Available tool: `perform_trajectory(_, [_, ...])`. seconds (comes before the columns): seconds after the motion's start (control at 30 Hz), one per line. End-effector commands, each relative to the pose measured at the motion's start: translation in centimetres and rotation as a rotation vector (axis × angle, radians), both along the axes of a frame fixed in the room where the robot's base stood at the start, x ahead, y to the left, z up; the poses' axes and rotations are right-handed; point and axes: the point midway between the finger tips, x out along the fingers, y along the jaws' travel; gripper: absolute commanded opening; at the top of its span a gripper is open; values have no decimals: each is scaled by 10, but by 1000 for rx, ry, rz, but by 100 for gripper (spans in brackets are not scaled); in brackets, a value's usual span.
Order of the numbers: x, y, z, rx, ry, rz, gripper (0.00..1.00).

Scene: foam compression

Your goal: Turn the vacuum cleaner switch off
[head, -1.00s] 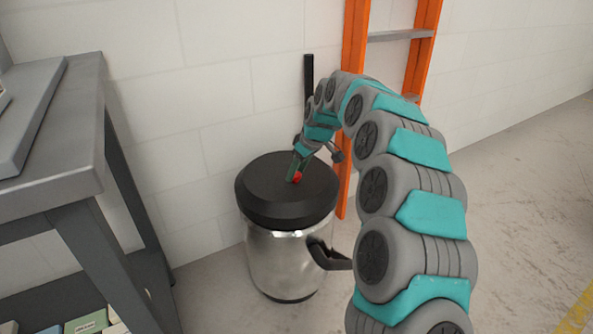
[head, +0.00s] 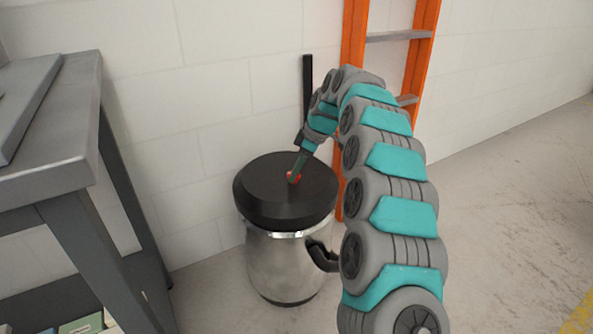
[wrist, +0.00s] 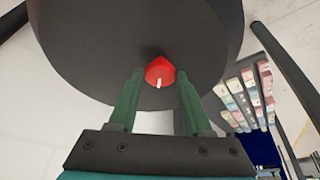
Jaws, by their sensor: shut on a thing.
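The vacuum cleaner (head: 285,262) is a shiny metal canister with a black lid (head: 262,192), standing upright on the floor by the wall. Its switch is a red knob (wrist: 159,68) on top of the lid, with a white mark that points toward my gripper in the wrist view. In the head view the red knob (head: 291,177) is partly hidden by my fingers. My gripper (wrist: 159,84) reaches down to the lid with its two green fingers on either side of the knob, shut on it. The gripper also shows in the head view (head: 296,174).
A grey workbench (head: 75,130) stands close on the left, with boxes (head: 82,324) on its lower shelf. An orange ladder (head: 425,30) leans on the wall behind my arm. A black tube (head: 307,85) rises behind the vacuum. The floor to the right is clear.

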Motion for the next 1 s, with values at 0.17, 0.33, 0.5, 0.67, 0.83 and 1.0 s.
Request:
perform_trajectory(0.17, [0, 0, 0, 0, -1, 0, 0])
perform_trajectory(0.33, [0, 0, 0, -1, -1, 0, 59])
perform_trajectory(0.5, [0, 0, 0, -1, 0, 0, 78])
perform_trajectory(0.67, [0, 0, 0, -1, 0, 0, 78])
perform_trajectory(0.83, [0, -1, 2, 0, -1, -1, 78])
perform_trajectory(1.0, [-1, -6, 15, 0, -1, 0, 78])
